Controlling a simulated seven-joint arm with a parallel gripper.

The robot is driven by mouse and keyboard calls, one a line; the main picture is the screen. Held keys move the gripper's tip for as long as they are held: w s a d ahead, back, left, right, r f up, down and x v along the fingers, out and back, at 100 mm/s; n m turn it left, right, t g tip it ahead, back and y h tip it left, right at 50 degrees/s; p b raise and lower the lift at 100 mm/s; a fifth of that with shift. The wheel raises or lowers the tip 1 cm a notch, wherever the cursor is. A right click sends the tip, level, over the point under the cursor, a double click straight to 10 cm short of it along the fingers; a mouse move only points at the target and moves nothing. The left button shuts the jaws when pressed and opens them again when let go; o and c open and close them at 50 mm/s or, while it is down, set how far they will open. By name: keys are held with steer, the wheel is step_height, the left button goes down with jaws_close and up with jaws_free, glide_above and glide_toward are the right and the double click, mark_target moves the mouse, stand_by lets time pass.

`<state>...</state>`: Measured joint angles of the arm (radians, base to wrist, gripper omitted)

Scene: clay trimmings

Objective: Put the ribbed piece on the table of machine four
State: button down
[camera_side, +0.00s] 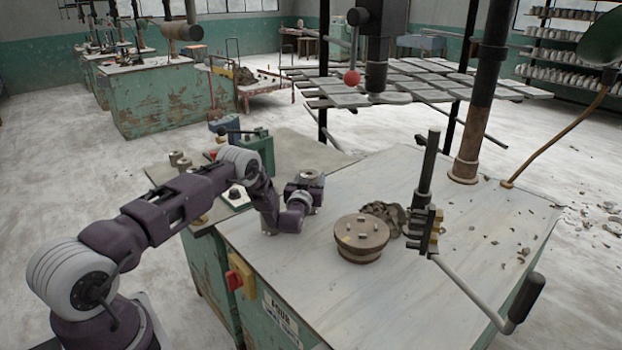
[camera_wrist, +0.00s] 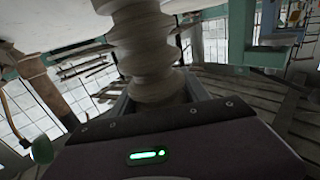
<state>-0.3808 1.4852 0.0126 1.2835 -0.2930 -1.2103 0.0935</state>
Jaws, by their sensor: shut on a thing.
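The ribbed piece (camera_wrist: 152,55) is a grey-brown stack of rounded ribs in the wrist view, standing out between the jaws of my gripper (camera_wrist: 158,95). My gripper is shut on it. In the side view my gripper (camera_side: 303,192) is at the left part of a pale-topped machine table (camera_side: 300,255), whose front plate (camera_side: 281,311) seems to read FOUR. The grey round top of the piece (camera_side: 311,175) shows there at the jaws. Whether its base touches the table cannot be told.
A round wooden wheel head (camera_side: 361,238) stands mid-table, with a clay lump (camera_side: 388,212) behind it. A lever post (camera_side: 426,185) and crank (camera_side: 518,300) are at the right. Small grey pieces (camera_side: 180,160) stand on the left bench. Crumbs litter the table's right side.

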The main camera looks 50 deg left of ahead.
steer(key=c, duration=0.5)
jaws_free()
